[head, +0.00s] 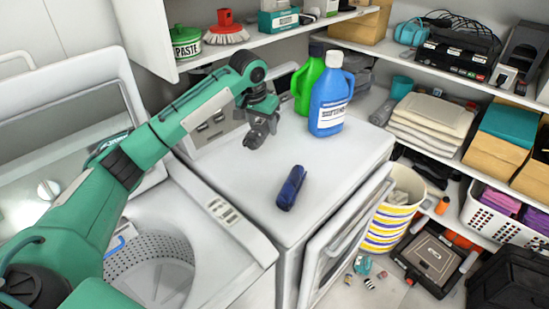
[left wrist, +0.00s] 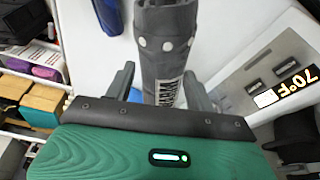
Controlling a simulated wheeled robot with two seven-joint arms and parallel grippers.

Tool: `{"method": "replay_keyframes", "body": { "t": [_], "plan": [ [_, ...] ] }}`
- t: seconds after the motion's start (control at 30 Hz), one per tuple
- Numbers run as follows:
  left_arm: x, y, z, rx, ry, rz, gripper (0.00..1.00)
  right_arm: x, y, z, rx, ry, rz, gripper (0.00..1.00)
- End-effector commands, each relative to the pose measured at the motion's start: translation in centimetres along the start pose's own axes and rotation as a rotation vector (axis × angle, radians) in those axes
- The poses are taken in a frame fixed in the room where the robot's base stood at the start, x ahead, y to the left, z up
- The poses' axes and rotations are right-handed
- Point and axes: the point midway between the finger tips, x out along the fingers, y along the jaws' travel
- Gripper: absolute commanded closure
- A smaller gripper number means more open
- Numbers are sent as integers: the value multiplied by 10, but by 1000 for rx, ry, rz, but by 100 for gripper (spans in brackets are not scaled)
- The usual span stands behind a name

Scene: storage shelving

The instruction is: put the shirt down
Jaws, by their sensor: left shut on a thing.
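My left gripper (head: 262,125) is over the back part of the white dryer top (head: 338,172). In the left wrist view, a dark grey rolled cloth, which I take as the shirt (left wrist: 165,50), with pale round spots and lettering, sits between the two fingers of my left gripper (left wrist: 160,85). The fingers are shut on it. In the head view the shirt is small and dark and hard to tell from the gripper. Whether it touches the dryer top is unclear. My right gripper is not in view.
A dark blue roll (head: 291,187) lies on the dryer top, also in the left wrist view (left wrist: 108,14). A blue bottle (head: 329,106) and a green bottle (head: 307,82) stand at the back. An open washer (head: 222,215) is at left. The dryer's front right top is clear.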

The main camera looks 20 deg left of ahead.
Motion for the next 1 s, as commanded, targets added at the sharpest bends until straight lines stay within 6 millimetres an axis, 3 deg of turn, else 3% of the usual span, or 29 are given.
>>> {"method": "replay_keyframes", "body": {
  "t": [0.2, 0.4, 0.8, 1.0],
  "plan": [
    [55, 0, 16, 0, -4, 0, 72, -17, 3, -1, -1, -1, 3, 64],
    [95, 0, 27, 0, -1, -1, 72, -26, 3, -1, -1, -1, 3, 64],
    [141, 0, 40, 0, 0, 0, 72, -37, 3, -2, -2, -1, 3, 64],
    [150, 0, 42, 1, 3, 0, 72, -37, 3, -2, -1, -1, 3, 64]
  ]
}}
